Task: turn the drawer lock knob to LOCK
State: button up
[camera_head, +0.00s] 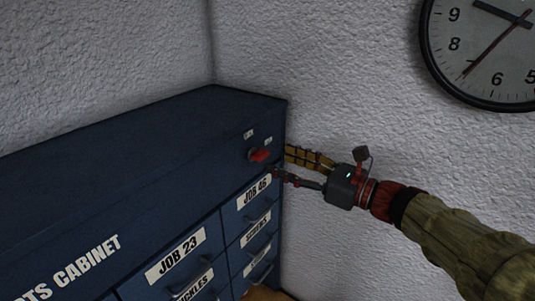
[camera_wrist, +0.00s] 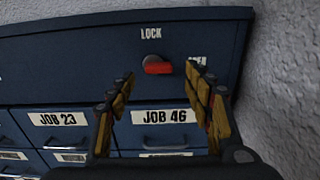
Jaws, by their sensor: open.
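The drawer lock knob (camera_head: 260,155) is red and sits near the top right of the blue cabinet (camera_head: 130,150). In the wrist view the knob (camera_wrist: 157,66) lies roughly horizontal, under the word LOCK (camera_wrist: 151,33). A second label (camera_wrist: 197,60), partly covered by a finger, is to its right and seems to read OPEN. My gripper (camera_head: 280,164) is at the cabinet's right front, close to the knob. In the wrist view my gripper (camera_wrist: 163,83) has its fingers spread wide, one on each side of the knob. Whether a finger touches the knob cannot be told.
Labelled drawers with handles sit below the knob, including JOB 46 (camera_head: 255,191) and JOB 23 (camera_head: 176,255). A rough white wall (camera_head: 350,60) stands close behind and to the right of the cabinet. A clock (camera_head: 485,50) hangs at upper right.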

aim_at(265, 156)
jog(key=p+x, duration=0.1)
jog(key=x, duration=0.3)
jog(key=shift+a+r, duration=0.1)
jog(key=shift+a, duration=0.05)
jog(key=shift+w+a, duration=0.45)
jog(key=shift+a, duration=0.1)
jog(key=shift+c, duration=1.4)
jog(key=c, duration=0.9)
